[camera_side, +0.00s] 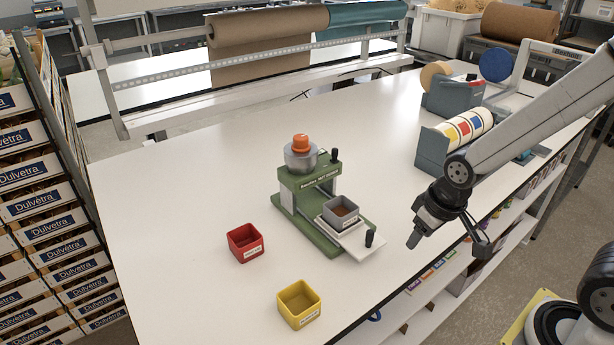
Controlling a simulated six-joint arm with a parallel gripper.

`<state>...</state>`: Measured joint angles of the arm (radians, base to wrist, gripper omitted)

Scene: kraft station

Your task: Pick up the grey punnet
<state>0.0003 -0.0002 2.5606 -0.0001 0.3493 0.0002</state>
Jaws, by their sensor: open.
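The grey punnet (341,213) is a small square tub with brownish contents. It sits upright on the white sliding plate (362,241) of a green machine (303,205). My gripper (446,245) hangs to the right of the punnet, near the table's right edge, apart from it. Its jaws are open and nothing shows between them. The punnet's far inner wall and rim show; its underside is hidden.
A red punnet (244,243) and a yellow punnet (299,304) stand on the white table (200,170) left of and in front of the machine. Tape dispensers (440,145) stand at the back right.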

